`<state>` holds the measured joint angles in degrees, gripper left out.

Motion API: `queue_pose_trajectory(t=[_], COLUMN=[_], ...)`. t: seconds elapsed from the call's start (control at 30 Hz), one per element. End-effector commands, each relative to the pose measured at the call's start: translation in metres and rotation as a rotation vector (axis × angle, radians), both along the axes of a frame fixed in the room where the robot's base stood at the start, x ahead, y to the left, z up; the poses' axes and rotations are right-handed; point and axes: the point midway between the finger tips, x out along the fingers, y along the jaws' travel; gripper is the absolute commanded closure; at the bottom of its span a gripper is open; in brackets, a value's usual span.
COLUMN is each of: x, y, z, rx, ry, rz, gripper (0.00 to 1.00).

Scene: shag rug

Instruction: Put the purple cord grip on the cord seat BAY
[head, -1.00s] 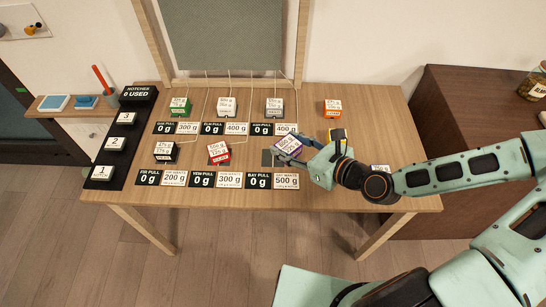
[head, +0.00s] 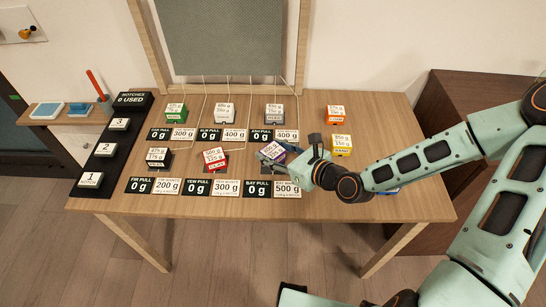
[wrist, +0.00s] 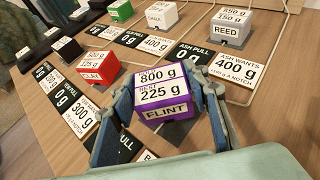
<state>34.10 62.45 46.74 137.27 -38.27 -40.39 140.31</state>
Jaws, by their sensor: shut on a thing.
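The purple cord grip (head: 272,154), labelled FLINT with 800 g and 225 g, is between the fingers of my gripper (head: 284,158). In the wrist view the grip (wrist: 163,108) has one blue finger at each side, and my gripper (wrist: 165,92) is shut on it. The grip is at the BAY place, behind the BAY PULL 0 g sign (head: 257,188) and its 500 g card (head: 287,188). The BAY seat (head: 265,169) is a dark patch mostly hidden by the grip and fingers. I cannot tell whether the grip touches it.
The red CLAY grip (head: 214,159) stands left of mine, with a black grip (head: 157,158) farther left. Green (head: 175,113), white (head: 225,113) and grey (head: 274,114) grips stand behind. Orange (head: 336,112) and yellow (head: 341,146) grips sit at the right. Thin cords run from the back frame.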

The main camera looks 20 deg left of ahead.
Motion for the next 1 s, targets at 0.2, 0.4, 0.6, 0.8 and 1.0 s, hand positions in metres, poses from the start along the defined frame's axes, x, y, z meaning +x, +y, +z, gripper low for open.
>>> queue_pose_trajectory(t=[0.2, 0.4, 0.6, 0.8, 1.0], x=[-0.001, -0.001, -0.001, -0.001, -0.001], y=[0.0, 0.0, -0.001, -0.001, -0.001], z=[-0.021, -0.021, -0.024, -0.024, -0.022], rx=[0.0, 0.0, -0.001, -0.001, -0.001], ry=[0.002, 0.001, 0.003, 0.003, 0.002], rz=[0.001, 0.0, -0.001, -0.001, 0.0], gripper=[0.84, 0.84, 0.49, 0.4, 0.4])
